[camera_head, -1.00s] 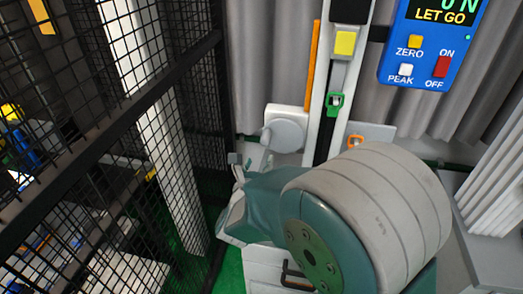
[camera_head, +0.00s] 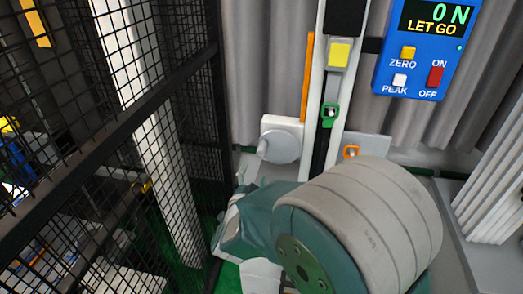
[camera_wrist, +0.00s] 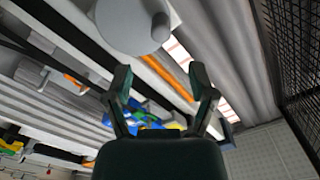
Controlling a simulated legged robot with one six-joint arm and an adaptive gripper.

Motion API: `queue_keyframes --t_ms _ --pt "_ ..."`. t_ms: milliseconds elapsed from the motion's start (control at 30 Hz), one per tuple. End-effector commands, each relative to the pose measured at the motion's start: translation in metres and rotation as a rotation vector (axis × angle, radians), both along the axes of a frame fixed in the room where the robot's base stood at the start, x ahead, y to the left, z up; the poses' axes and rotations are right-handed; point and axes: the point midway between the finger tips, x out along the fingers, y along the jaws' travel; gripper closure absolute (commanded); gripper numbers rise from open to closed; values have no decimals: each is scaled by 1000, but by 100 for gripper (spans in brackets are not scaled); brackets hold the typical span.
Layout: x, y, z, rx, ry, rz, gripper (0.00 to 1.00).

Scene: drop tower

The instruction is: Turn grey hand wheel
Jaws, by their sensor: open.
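The grey hand wheel (camera_head: 280,146) is a round disc with a small knob, on a white housing beside the upright column in the head view. In the wrist view the wheel (camera_wrist: 118,22) is at the top, its knob (camera_wrist: 161,27) sticking out on the right. My gripper (camera_wrist: 160,82) is open in the wrist view. Its two fingers point towards the wheel, with nothing between them, and the wheel lies beyond the fingertips. In the head view my arm fills the lower middle and the fingers cannot be made out.
A black mesh fence (camera_head: 183,115) stands close on the left. The white column (camera_head: 315,95) carries a green clip (camera_head: 329,116) and an orange ring (camera_head: 351,152). A blue meter (camera_head: 428,48) reads 0 N and LET GO. Grey curtains (camera_head: 265,60) hang behind.

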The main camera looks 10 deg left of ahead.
Motion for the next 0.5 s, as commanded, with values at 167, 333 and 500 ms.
queue_keyframes --t_ms 167,333,500 --pt "-1 0 -1 -359 12 2 28" --pt "-2 1 -1 -581 20 4 28" --pt "3 0 -1 -634 21 2 28"
